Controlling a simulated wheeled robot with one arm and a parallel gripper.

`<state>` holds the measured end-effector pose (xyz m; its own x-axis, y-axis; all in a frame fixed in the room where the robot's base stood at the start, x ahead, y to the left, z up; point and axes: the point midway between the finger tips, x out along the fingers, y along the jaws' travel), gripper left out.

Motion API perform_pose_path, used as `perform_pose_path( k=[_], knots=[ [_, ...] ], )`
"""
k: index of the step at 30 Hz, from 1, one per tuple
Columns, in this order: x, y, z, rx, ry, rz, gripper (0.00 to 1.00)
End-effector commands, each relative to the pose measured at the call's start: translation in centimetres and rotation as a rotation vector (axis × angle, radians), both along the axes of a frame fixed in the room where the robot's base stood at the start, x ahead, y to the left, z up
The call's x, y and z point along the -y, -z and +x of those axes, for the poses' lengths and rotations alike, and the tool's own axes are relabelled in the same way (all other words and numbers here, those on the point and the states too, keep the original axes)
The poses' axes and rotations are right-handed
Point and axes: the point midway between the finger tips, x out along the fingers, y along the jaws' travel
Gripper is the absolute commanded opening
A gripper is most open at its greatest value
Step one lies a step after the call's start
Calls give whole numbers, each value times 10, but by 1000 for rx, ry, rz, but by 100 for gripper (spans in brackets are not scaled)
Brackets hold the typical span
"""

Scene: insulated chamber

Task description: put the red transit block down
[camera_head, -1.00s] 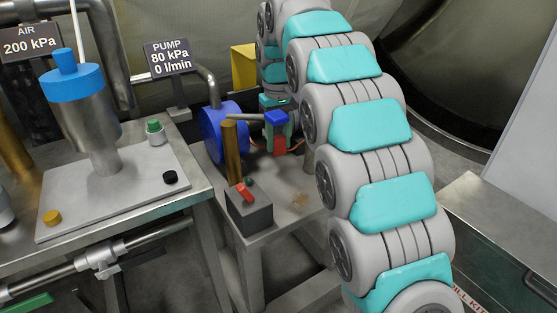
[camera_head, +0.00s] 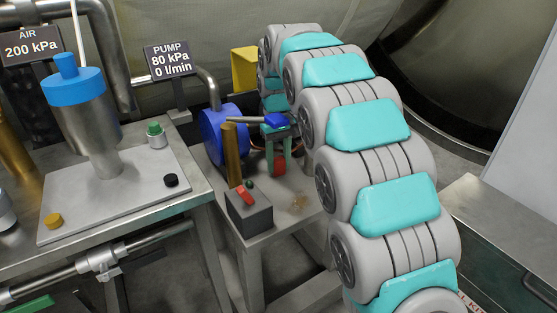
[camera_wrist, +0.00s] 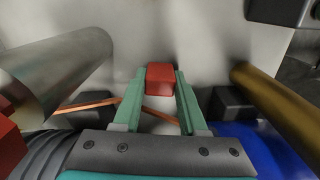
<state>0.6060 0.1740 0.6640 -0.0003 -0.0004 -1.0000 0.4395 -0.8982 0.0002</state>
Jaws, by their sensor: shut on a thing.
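The red transit block (camera_head: 280,163) is small and shows in the head view below my gripper (camera_head: 279,157), behind the control box on the low bench. In the wrist view the red block (camera_wrist: 160,78) sits between the tips of my teal fingers (camera_wrist: 160,88), which are shut on it. The pale bench top (camera_head: 297,202) lies below the block. I cannot tell whether the block touches it.
The blue pump (camera_head: 222,133) and a brass post (camera_head: 232,153) stand left of my gripper. A grey box with a red switch (camera_head: 249,211) stands at the bench front. A copper-coloured line (camera_wrist: 90,106) passes by my fingers. The bench's front right is clear.

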Motion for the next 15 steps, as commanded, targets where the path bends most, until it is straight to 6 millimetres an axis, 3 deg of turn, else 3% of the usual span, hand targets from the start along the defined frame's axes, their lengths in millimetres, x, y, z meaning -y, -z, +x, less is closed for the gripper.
perform_pose_path(
  k=[1,9,15],
  knots=[
    [0,1,0,0,0,0,44],
    [0,0,0,0,0,0,72],
    [0,1,0,0,0,0,72]
  ],
)
